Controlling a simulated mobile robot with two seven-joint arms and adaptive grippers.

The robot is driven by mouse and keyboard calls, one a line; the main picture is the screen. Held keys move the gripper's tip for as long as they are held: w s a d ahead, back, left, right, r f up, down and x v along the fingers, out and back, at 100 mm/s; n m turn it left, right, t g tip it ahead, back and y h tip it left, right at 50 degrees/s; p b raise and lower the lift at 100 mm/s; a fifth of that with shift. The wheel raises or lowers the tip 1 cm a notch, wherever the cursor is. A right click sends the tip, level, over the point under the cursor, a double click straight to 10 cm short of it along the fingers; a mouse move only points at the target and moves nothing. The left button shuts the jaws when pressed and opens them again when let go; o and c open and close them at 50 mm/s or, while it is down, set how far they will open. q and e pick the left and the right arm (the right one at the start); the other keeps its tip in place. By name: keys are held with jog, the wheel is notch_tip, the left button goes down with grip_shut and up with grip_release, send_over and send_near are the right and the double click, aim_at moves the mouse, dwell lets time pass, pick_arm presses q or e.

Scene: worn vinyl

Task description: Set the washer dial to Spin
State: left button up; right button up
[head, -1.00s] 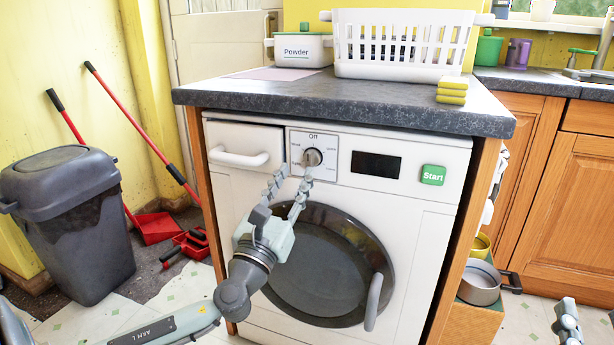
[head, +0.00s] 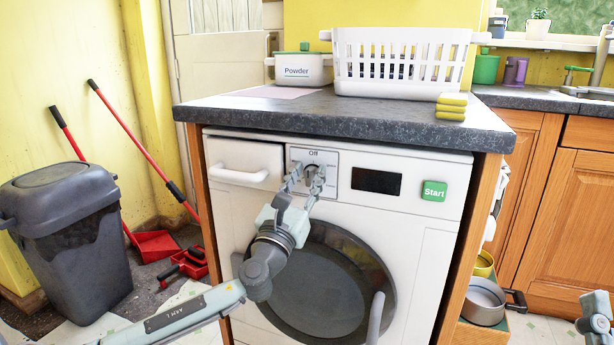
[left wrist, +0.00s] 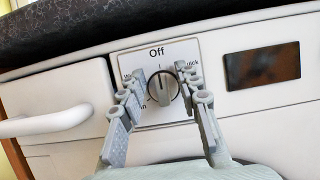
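The washer dial (head: 310,174) is a round knob on a white panel on the washing machine (head: 420,215). In the left wrist view the dial (left wrist: 164,88) has its ridge upright, towards "Off" at the top. Around it I read "Quick" at upper right and "in", the end of a partly hidden word, at lower left. My left gripper (head: 305,180) is open, with one finger on each side of the dial; in the wrist view its fingers (left wrist: 160,90) show a gap on the left and little room on the right. My right gripper (head: 597,308) is at the lower right, partly cut off.
Right of the dial are a dark display (head: 376,181) and a green Start button (head: 434,191). The drawer handle (head: 238,174) is to the left. The countertop (head: 340,112) overhangs above, carrying a white basket (head: 400,62), a Powder box (head: 300,70) and sponges (head: 451,106). The door handle (head: 376,318) juts out below.

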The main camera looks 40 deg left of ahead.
pick_arm(q)
grip_shut()
